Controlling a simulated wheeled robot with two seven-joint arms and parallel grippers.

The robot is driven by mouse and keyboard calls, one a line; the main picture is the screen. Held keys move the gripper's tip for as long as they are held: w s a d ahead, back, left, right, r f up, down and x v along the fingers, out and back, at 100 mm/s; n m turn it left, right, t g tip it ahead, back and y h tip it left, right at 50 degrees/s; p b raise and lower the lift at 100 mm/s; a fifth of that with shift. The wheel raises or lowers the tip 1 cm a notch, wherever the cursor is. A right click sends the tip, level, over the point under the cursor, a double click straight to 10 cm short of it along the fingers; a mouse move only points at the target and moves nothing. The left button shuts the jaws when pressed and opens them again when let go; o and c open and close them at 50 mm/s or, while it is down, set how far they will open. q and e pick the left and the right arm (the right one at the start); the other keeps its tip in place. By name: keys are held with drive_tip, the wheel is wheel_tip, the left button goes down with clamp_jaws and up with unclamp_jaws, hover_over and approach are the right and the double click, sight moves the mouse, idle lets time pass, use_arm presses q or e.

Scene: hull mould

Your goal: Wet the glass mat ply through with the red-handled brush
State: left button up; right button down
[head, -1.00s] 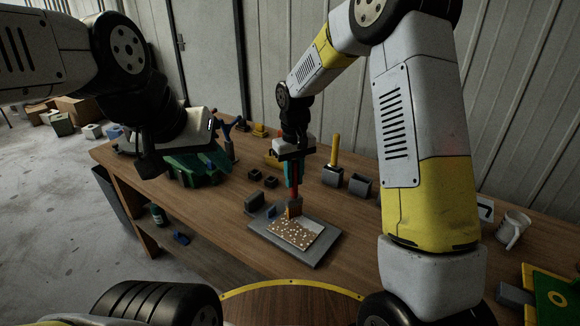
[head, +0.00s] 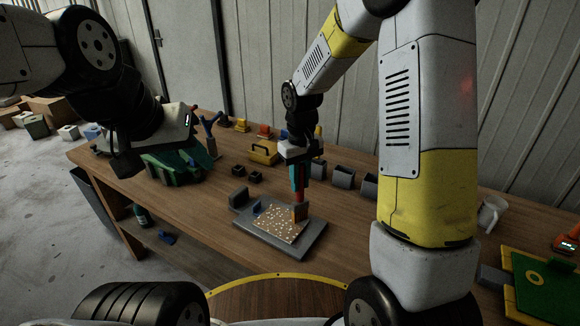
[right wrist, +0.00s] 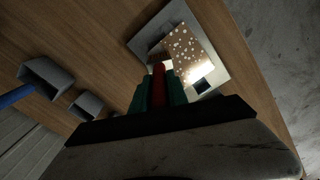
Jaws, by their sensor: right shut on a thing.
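The glass mat ply (head: 274,222) lies on a grey plate (head: 309,240) on the wooden bench. Whether the bristles touch is hard to tell. The red handle also shows between the teal fingers in the right wrist view (right wrist: 158,72). My left gripper (head: 125,162) hangs over the bench's left part; its fingers are not clear.
A white mug (head: 491,214) and green board (head: 541,283) are at right.

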drive_tip(key=shift+s+d, duration=0.65)
drive_tip(key=shift+d, duration=0.25)
drive_tip(key=shift+s+d, duration=0.65)
drive_tip(key=shift+d, duration=0.25)
wheel_tip(320, 180, up, 7)
drive_tip(key=shift+w, duration=0.1)
